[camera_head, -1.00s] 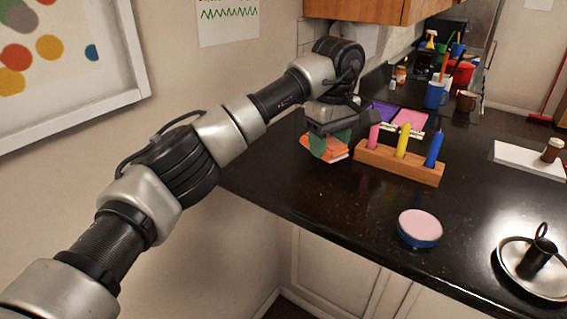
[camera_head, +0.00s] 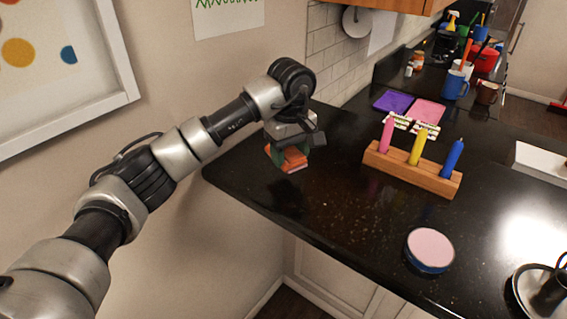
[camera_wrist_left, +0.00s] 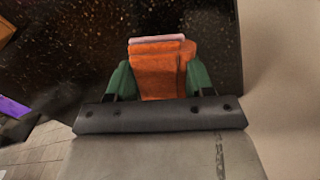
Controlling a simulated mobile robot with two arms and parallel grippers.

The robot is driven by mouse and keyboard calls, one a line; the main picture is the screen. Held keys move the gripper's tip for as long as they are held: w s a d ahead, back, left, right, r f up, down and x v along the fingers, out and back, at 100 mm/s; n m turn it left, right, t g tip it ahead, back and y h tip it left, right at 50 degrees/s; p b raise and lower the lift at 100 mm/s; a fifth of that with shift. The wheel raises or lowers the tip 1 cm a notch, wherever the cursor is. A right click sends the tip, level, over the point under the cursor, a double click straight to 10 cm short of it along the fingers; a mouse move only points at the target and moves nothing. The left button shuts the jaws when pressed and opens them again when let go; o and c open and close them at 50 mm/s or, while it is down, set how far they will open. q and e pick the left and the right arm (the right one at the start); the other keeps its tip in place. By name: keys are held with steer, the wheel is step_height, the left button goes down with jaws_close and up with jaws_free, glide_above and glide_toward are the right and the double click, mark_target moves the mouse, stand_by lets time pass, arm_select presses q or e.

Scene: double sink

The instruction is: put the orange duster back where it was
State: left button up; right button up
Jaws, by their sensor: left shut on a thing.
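The orange duster (camera_head: 292,159) is a small block at the left end of the black counter. My left gripper (camera_head: 288,148) is shut on it, with its green fingers on either side. In the left wrist view the duster (camera_wrist_left: 160,70) sits between the two green fingertips of my left gripper (camera_wrist_left: 162,82), with a pale pinkish layer at its far edge. The dark speckled counter shows beyond it. I cannot tell whether the duster touches the counter.
A wooden holder (camera_head: 412,172) with pink, yellow and blue markers stands to the right. Purple (camera_head: 391,101) and pink (camera_head: 428,112) flat squares lie behind it. A round pink-topped tin (camera_head: 430,250) is near the front edge. The counter between tin and gripper is clear.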

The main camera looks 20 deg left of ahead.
mark_target(284, 179)
arm_select(q)
steer(key=shift+s+a+f, duration=0.2)
steer(key=shift+a+f, duration=0.2)
steer(key=shift+a, duration=0.2)
step_height(284, 179, down, 3)
steer(key=shift+s+f+p, duration=0.1)
steer(key=shift+p, duration=0.9)
steer(key=shift+f, duration=0.4)
arm_select(e)
steer(key=shift+w+r, duration=0.35)
steer(key=shift+r, duration=0.25)
steer(key=shift+w+r, duration=0.35)
steer(key=shift+r, duration=0.25)
arm_select(q)
steer(key=shift+f, duration=0.15)
steer(key=o, duration=0.9)
arm_select(e)
steer(key=shift+s+f, duration=0.15)
